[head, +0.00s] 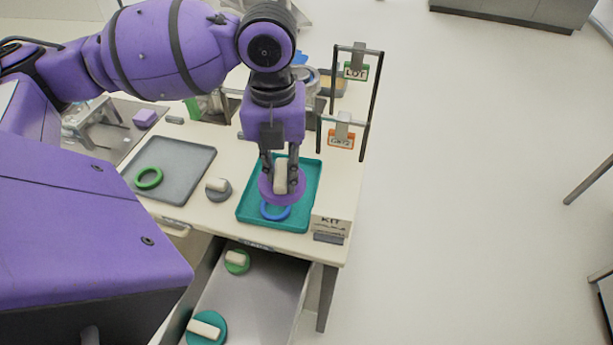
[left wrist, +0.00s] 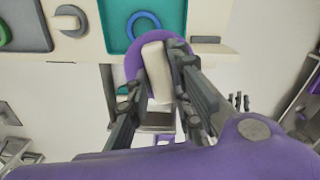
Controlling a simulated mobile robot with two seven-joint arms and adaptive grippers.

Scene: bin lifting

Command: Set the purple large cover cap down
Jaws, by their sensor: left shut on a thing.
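The purple large cover cap (head: 268,188) is a purple disc with a cream bar handle. My left gripper (head: 281,180) is shut on the handle and holds the cap over the teal tray (head: 307,190). In the left wrist view the cap (left wrist: 133,62) shows between the fingers of my left gripper (left wrist: 155,100). A blue ring (head: 276,211) lies in the tray, partly hidden by the cap. I cannot tell whether the cap touches the ring or the tray. My right gripper is not in view.
A grey tray (head: 185,165) with a green ring (head: 149,178) lies to the left. A grey cap (head: 219,194) sits between the trays. A KIT sign (head: 331,226) stands at the table's front right corner. Below, an open drawer (head: 262,290) holds a green cap (head: 237,261) and a teal cap (head: 207,329).

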